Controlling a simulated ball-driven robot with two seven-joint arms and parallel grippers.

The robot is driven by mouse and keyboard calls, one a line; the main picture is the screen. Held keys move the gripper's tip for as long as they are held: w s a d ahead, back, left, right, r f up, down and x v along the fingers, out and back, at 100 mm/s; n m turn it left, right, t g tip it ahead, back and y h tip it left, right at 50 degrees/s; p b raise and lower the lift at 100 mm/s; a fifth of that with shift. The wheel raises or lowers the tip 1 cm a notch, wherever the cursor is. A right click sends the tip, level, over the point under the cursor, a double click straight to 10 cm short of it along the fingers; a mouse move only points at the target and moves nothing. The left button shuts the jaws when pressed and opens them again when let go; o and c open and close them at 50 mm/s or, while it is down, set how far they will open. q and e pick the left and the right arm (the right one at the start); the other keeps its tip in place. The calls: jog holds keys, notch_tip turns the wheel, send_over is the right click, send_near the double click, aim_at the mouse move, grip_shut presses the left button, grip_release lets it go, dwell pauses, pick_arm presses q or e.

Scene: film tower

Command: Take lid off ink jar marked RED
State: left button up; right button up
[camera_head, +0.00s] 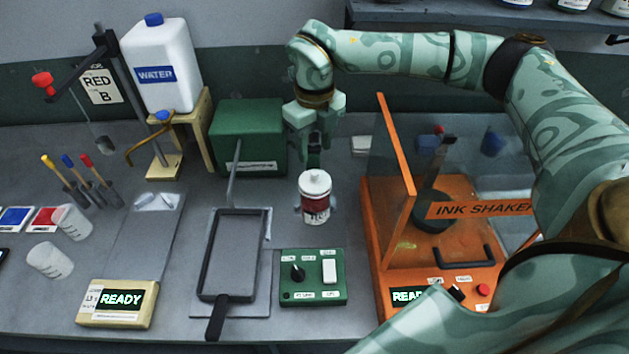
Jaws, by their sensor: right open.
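A small jar (316,207) with dark red contents and a pale label stands upright on the bench in the middle of the head view. Its white lid (315,181) sits on top. The label's lettering is too small to read with certainty. My right gripper (314,160) is open and empty, pointing down just above and slightly behind the lid; I cannot tell whether the fingers touch it. My left gripper is not in view.
The orange ink shaker (433,277) with its clear guard stands close to the jar's right. A green control box (312,277) and a dark-framed screen (230,262) lie in front. A green box (247,137) and a white water jug (160,65) stand behind left.

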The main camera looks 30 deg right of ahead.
aim_at(315, 172)
jog(key=f, duration=0.6)
jog(key=shift+s+a+b, duration=0.15)
jog(key=shift+s+b, duration=0.2)
grip_shut()
